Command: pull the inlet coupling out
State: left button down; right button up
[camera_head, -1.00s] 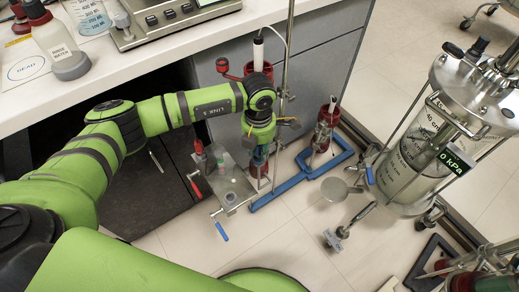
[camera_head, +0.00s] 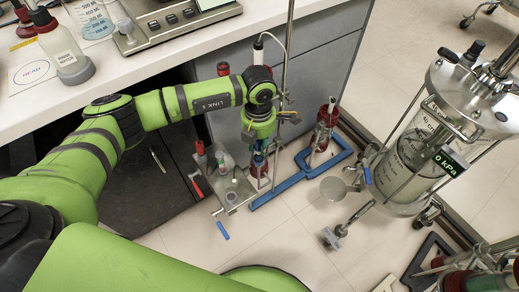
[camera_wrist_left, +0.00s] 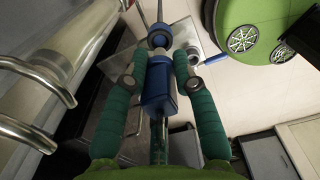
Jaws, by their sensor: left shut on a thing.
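My left gripper (camera_head: 259,156) points down beside the grey bench, above the small metal plate (camera_head: 231,194). A round blue end with a pale ring (camera_wrist_left: 159,39) lies just beyond the tips. In the head view the fingers and wrist largely hide the coupling. I cannot tell whether it is still seated. My right gripper is not in view.
A blue frame stand (camera_head: 299,177) carries a red-capped column (camera_head: 322,130) right of the gripper. A thin vertical rod (camera_head: 283,90) stands close to my wrist. A glass pressure vessel (camera_head: 405,168) stands at right. Open floor (camera_head: 290,235) lies in front.

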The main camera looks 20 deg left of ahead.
pick_arm(q)
jog(key=shift+r+p, duration=1.6)
jog(key=shift+r, duration=1)
jog(key=shift+a, duration=0.1)
